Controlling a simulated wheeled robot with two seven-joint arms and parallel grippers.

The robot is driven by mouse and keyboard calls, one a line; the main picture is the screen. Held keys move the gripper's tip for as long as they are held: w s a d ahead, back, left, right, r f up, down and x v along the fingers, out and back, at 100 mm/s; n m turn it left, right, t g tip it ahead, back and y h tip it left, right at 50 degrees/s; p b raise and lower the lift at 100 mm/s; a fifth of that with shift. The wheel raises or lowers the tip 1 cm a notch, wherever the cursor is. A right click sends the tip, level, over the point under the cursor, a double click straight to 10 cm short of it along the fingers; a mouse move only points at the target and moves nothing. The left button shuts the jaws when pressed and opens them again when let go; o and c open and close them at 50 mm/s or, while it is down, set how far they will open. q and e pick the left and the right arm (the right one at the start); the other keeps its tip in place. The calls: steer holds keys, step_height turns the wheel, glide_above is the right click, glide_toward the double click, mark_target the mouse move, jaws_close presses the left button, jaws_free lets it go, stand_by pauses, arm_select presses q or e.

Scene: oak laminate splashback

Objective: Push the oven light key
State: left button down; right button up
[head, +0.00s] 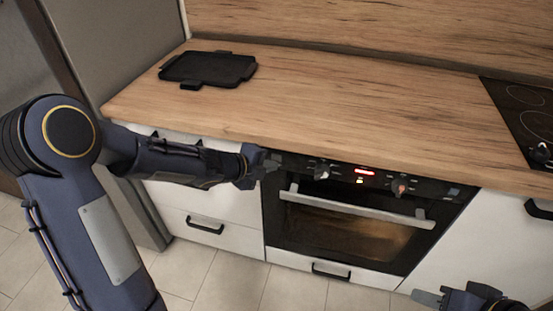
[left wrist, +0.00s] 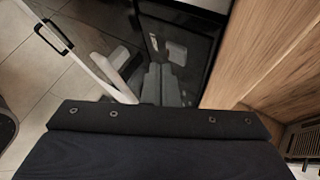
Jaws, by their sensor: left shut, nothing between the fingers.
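The oven (head: 345,232) has a black control panel (head: 335,173) with two knobs, a left knob (head: 321,171) and a right knob (head: 399,188), and a red lit display (head: 365,171). A small pale mark (head: 453,191) shows at the panel's right end. I cannot tell which part is the light key. My left gripper (head: 270,163) is shut and empty at the panel's left end, covering part of it; contact is unclear. In the left wrist view its fingers (left wrist: 160,84) point at the dark glossy front. My right gripper (head: 436,298) is at the bottom right, partly cut off.
The oven's pale bar handle (head: 355,207) runs below the panel. The wooden worktop (head: 330,105) overhangs above, with a black tray (head: 208,69) at the back left and a hob (head: 525,115) at right. White drawers (head: 200,205) stand left of the oven.

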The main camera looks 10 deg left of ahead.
arm_select(q)
steer(key=shift+w, duration=0.15)
stand_by(0.4)
steer(key=shift+w, duration=0.3)
steer(key=shift+w+p, duration=0.15)
steer(key=shift+p, duration=0.2)
stand_by(0.4)
steer(key=shift+s+b, duration=0.3)
steer(key=shift+s, duration=0.35)
steer(key=s+b, duration=0.2)
steer(key=s, duration=0.4)
steer(key=shift+a, duration=0.15)
